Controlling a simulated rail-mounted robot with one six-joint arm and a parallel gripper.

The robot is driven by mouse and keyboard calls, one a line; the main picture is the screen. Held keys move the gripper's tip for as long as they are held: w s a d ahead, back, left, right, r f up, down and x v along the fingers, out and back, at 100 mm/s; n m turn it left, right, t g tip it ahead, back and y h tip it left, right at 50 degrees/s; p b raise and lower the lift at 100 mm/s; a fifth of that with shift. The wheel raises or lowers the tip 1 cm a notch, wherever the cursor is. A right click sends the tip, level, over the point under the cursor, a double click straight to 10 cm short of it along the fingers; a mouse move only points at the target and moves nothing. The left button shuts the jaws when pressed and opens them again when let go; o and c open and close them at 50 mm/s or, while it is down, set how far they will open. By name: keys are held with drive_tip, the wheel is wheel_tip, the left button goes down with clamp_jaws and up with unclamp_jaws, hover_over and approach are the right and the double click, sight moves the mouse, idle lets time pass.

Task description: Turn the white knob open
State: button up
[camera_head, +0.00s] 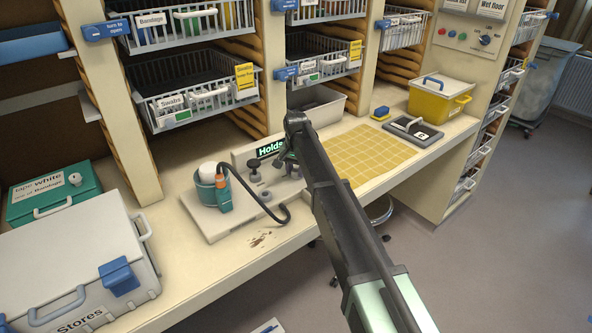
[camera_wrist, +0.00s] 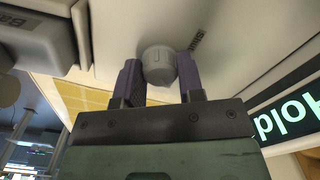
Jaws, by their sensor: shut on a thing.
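The white knob (camera_wrist: 158,64) looks light grey in the wrist view. It sticks out of a pale panel (camera_wrist: 140,22) and has a small mark on its side. My gripper (camera_wrist: 159,76) has one dark purple finger on each side of the knob and is shut on it. In the head view my gripper (camera_head: 287,160) is at the bench unit with the lit "Holds" sign (camera_head: 270,149). My arm and gripper hide the gripped knob there, and I cannot tell its turn angle.
Left of my gripper, the bench unit carries a dark knob (camera_head: 254,164), a teal holder (camera_head: 223,193) and a black hose (camera_head: 262,206). A yellow mat (camera_head: 372,153) lies to the right. Wire baskets (camera_head: 190,98) hang above. A lidded Stores box (camera_head: 75,270) stands front left.

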sight(296, 170)
drive_tip(key=shift+m, duration=0.3)
drive_tip(key=o, duration=0.9)
wheel_tip(296, 170, up, 11)
drive_tip(key=p, duration=1)
drive_tip(key=shift+f+p, duration=0.15)
drive_tip(key=shift+p, duration=0.25)
